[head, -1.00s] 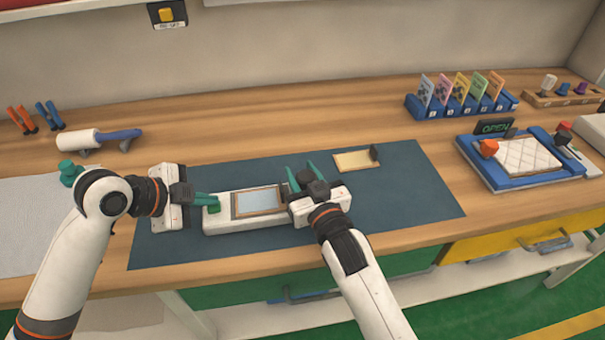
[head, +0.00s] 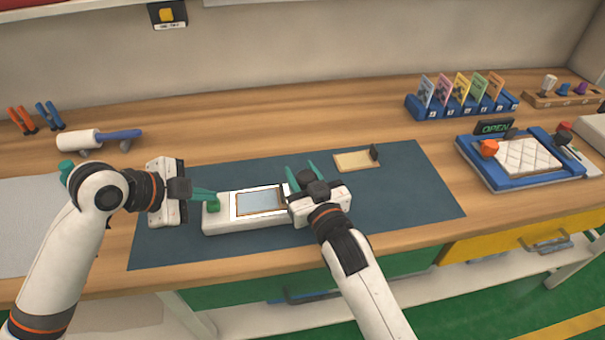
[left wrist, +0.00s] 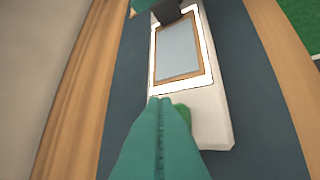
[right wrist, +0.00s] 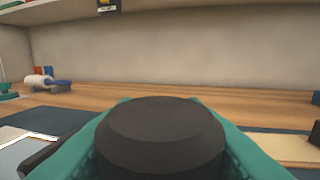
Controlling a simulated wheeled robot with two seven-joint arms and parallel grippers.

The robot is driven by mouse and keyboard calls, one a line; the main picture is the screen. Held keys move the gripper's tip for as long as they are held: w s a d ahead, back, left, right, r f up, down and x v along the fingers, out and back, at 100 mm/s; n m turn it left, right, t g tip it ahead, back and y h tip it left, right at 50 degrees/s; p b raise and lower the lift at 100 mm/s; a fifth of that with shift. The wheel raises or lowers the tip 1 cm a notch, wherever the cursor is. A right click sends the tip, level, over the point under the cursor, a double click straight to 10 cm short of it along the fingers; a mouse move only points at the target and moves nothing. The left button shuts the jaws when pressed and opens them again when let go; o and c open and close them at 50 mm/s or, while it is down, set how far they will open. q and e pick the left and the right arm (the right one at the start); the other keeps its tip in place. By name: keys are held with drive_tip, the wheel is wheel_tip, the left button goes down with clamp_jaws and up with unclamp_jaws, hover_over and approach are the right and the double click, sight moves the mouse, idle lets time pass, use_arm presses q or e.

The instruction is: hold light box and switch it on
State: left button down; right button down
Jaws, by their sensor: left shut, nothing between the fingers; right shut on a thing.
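The white light box (head: 222,222) lies on the dark mat, with a wood-framed pale panel (head: 262,201) on its top. A bright white border glows around that panel. The light box also shows in the left wrist view (left wrist: 212,128). Its green button (head: 213,205) is at the left end. My left gripper (head: 213,194) is shut and empty, its fingertips at the button and partly covering it in the left wrist view (left wrist: 160,102). My right gripper (head: 303,174) is shut on a black knob (right wrist: 160,135) at the box's right end. The right arm hides that end.
A small wooden board (head: 352,162) with a black clip lies on the dark mat (head: 400,200). A white roller (head: 82,139) is at the back left. A blue tray (head: 530,181) and a card rack (head: 460,110) are at the right. The mat's right part is clear.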

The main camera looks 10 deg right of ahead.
sight(207, 207)
use_arm(q)
drive_tip(key=shift+r, duration=2.95)
use_arm(e)
drive_tip(key=c, duration=0.8)
unclamp_jaws()
drive_tip(key=v, duration=1.2)
